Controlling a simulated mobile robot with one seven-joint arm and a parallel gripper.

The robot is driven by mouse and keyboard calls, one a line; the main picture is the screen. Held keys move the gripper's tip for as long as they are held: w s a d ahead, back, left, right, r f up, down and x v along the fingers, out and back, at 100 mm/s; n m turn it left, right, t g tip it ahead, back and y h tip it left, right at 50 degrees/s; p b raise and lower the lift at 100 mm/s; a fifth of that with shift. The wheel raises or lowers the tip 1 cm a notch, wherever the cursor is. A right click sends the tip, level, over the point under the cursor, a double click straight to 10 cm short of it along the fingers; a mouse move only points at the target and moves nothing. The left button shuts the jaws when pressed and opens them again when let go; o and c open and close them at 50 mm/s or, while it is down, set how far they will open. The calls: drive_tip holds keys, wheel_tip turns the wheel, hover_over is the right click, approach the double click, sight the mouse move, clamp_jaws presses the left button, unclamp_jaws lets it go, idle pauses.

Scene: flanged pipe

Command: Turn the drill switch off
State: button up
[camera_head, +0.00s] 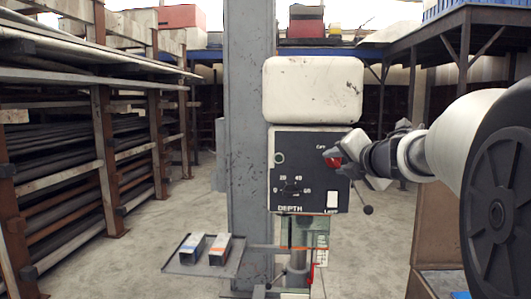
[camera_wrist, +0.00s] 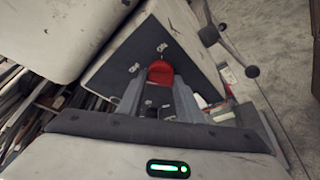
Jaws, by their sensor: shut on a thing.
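The drill (camera_head: 312,92) stands upright in the middle of the head view, with a white head cover above a dark control panel (camera_head: 303,168). The red switch (camera_head: 332,162) is at the panel's upper right. My gripper (camera_head: 340,157) reaches in from the right and is at the switch. In the wrist view, the red switch (camera_wrist: 160,72) shows between the tips of my gripper (camera_wrist: 159,84), which is shut on it. The fingers hide part of the switch and some panel markings, so I cannot read its setting.
A side tray (camera_head: 178,262) with two small boxes sits lower left of the drill. A lever with a dark ball (camera_head: 368,210) sticks out at the panel's right, below my arm. Pipe racks (camera_head: 85,150) line the left. The floor between the racks and drill is clear.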

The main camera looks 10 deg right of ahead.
drive_tip(key=shift+n+h+p, duration=0.3)
drive_tip(key=shift+n+p, duration=0.1)
drive_tip(key=shift+n, duration=0.1)
drive_tip(key=o, duration=1.1)
drive_tip(key=shift+a, duration=0.1)
